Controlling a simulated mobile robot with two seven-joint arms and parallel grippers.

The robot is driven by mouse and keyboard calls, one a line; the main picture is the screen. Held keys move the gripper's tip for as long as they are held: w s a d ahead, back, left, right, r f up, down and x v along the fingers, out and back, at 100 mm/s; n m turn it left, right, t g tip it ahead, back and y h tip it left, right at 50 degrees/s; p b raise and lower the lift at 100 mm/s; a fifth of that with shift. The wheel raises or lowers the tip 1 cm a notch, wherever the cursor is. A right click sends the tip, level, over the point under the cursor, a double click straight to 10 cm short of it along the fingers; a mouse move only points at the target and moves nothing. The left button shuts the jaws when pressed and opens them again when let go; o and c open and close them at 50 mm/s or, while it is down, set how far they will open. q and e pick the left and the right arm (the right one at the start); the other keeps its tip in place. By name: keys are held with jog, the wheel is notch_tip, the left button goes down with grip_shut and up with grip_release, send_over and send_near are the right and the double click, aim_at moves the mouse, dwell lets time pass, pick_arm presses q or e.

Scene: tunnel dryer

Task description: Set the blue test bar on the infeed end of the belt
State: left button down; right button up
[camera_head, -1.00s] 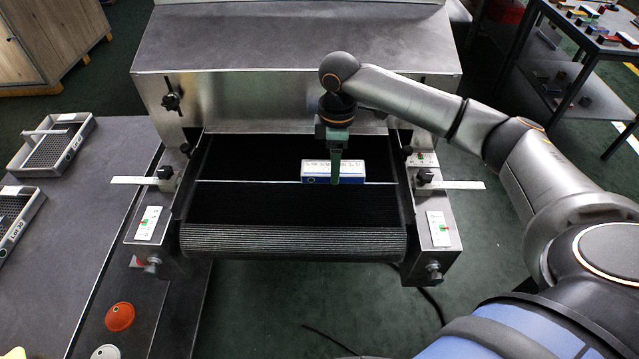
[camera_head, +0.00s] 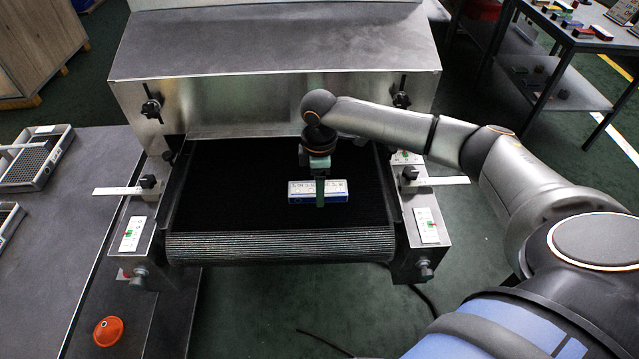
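The blue test bar (camera_head: 302,197) has a blue front side and a pale, printed top. It lies crosswise over the black belt (camera_head: 235,200), right of its middle and a little behind the ribbed near end roller (camera_head: 280,246). My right gripper (camera_head: 320,190) comes down on it from above, with a green finger across the bar's near side; the far finger is hidden. It appears shut on the bar. I cannot tell whether the bar's underside touches the belt. My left gripper is not in view.
The metal dryer housing (camera_head: 275,45) rises behind the belt. Steel side brackets with white scales (camera_head: 120,191) flank it. A dark table with colored blocks stands far right.

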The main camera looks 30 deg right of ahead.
jog(key=shift+o, duration=1.3)
notch_tip(320, 180, up, 12)
jog(key=p, duration=0.1)
jog(key=shift+r, duration=0.15)
